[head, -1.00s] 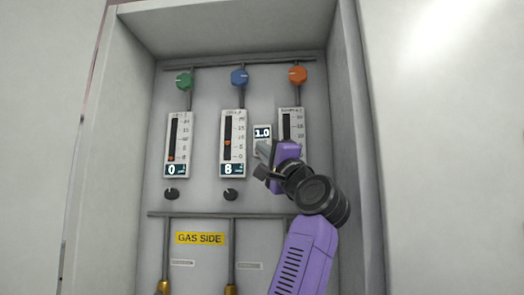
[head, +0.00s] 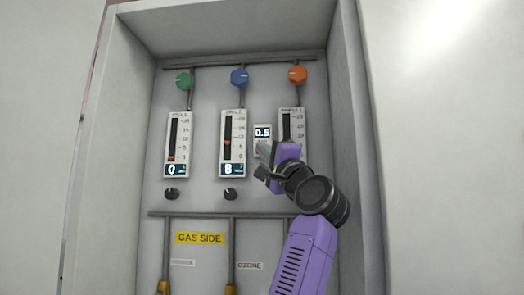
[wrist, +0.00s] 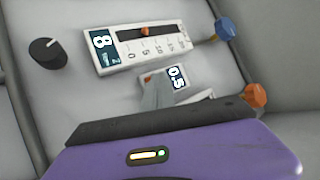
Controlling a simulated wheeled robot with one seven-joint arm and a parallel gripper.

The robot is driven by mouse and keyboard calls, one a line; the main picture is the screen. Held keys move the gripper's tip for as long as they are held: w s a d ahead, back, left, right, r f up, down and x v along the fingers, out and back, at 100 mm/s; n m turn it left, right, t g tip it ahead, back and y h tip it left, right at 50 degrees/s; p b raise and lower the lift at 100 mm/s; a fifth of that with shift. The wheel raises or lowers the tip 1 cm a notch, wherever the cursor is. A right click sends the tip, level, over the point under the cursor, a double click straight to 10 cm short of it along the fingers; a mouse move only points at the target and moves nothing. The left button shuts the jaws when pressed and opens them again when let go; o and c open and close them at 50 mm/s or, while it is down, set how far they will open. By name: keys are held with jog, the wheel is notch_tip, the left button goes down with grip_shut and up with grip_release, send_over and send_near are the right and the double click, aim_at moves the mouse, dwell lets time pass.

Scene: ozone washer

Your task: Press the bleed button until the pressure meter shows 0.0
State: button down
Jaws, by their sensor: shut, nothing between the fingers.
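The pressure meter (head: 262,132) is a small display on the back panel, between the middle and right gauges, and reads 0.5. The same reading shows in the wrist view (wrist: 177,78). My gripper (head: 264,150) is shut and empty, its tip at the small panel just below the display. In the wrist view, the grey fingers (wrist: 155,92) reach the panel beside the display. A small orange-red spot (wrist: 147,79) shows at their tip and may be the bleed button, which is mostly hidden. Contact looks likely but cannot be seen clearly.
The left gauge (head: 177,144) reads 0 and the middle gauge (head: 232,144) reads 8. My arm partly covers the right gauge (head: 297,122). Green (head: 184,80), blue (head: 239,77) and orange (head: 297,75) knobs sit above. Black knobs (head: 171,194) are below. Cabinet walls (head: 362,150) enclose the panel.

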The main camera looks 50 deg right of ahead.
jog(key=shift+s+a, duration=0.45)
jog(key=shift+a, duration=0.05)
jog(key=s+a, duration=0.1)
jog(key=a, duration=0.1)
jog(key=s+a, duration=0.2)
jog(key=shift+b, duration=0.3)
dwell(1.0)
